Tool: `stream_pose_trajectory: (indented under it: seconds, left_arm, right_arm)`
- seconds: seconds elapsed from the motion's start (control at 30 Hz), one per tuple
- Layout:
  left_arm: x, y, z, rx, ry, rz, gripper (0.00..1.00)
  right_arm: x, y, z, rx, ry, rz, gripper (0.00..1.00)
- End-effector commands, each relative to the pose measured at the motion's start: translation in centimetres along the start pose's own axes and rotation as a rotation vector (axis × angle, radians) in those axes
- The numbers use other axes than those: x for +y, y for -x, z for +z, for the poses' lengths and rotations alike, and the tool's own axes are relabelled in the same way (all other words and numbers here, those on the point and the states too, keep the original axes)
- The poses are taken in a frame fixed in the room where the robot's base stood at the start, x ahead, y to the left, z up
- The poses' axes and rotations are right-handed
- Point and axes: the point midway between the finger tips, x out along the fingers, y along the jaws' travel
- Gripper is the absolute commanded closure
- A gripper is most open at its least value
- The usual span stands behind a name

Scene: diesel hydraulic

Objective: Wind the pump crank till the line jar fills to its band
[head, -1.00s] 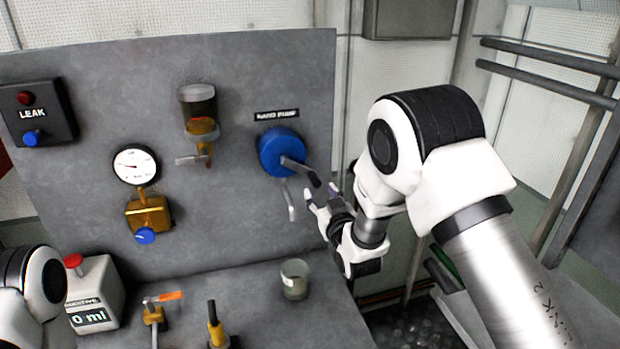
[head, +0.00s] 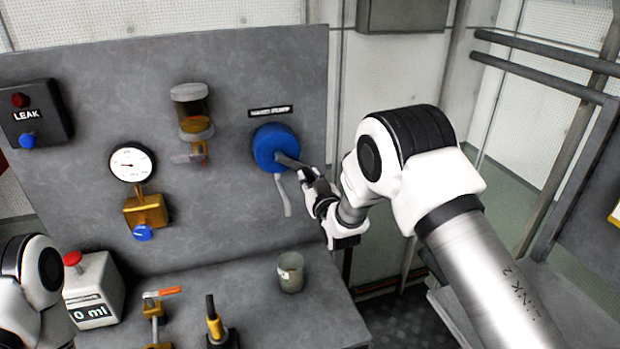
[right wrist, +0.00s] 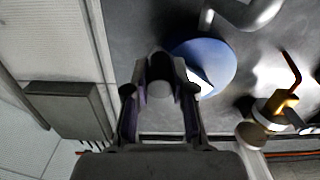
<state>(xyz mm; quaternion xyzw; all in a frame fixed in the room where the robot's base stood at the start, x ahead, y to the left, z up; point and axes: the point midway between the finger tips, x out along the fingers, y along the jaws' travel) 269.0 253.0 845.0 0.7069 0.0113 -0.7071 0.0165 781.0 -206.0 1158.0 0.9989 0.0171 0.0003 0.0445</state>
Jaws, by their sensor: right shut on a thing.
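The blue hand pump (head: 272,148) is on the grey panel, with its crank (head: 290,161) sticking out to the lower right. My right gripper (head: 308,178) is shut on the crank's handle end. In the right wrist view, the dark round handle (right wrist: 160,76) sits between the fingers, with the blue pump (right wrist: 212,58) behind. A small open glass jar (head: 290,272) stands on the bench below the pump's spout (head: 284,198). I cannot make out a band. My left gripper is out of view.
A pressure gauge (head: 131,163) with a brass valve and blue knob is on the panel. The LEAK box (head: 36,115) is at far left. An additive dispenser (head: 93,292) reads 0 ml. Two levers stand at the bench front. Pipe rails (head: 545,50) are at right.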

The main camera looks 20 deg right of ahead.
Motion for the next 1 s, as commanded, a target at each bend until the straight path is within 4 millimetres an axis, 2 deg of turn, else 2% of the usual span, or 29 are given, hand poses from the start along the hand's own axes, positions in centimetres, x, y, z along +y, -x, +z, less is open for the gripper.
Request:
stream_pose_trajectory:
  seconds: [0.37, 0.7, 1.0]
  left_arm:
    - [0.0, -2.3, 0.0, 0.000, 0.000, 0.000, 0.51]
    - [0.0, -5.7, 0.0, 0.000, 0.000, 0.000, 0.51]
    - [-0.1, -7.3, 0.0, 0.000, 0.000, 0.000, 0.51]
  right_arm:
    - [-0.7, 0.0, 1.0, 0.004, -0.117, -0.001, 1.00]
    - [-2.2, 0.0, 2.2, 0.004, -0.366, -0.002, 1.00]
    - [-3.4, 0.0, 2.5, 0.002, -0.546, -0.001, 1.00]
